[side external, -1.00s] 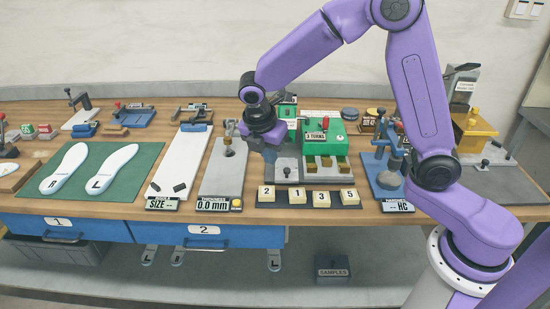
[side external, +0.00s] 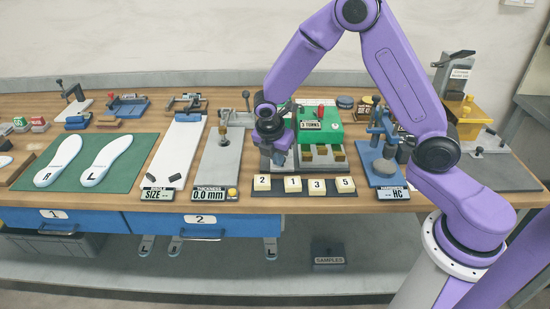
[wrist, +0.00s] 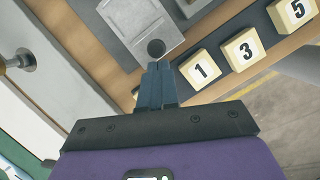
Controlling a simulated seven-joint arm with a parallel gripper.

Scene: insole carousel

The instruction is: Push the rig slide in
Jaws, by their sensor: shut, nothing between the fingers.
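The rig is a green box (side external: 322,130) labelled "3 TURNS", with a red-handled lever on top and yellowish blocks along its front. A grey plate that looks like its slide (side external: 281,166) lies at its front left, partly hidden by my gripper. In the wrist view the grey slide plate (wrist: 136,20) carries a dark round knob (wrist: 156,48). My gripper (side external: 281,155) is shut and empty, pointing down over the plate. In the wrist view its fingertips (wrist: 156,68) are together just below the knob; I cannot tell whether they touch it.
A dark strip with numbered cream blocks (side external: 263,184) lies in front of the rig. A grey thickness gauge (side external: 221,165) stands to the left. A blue hardness stand (side external: 383,170) is to the right. The green mat (side external: 128,174) with two white insoles is farther left.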

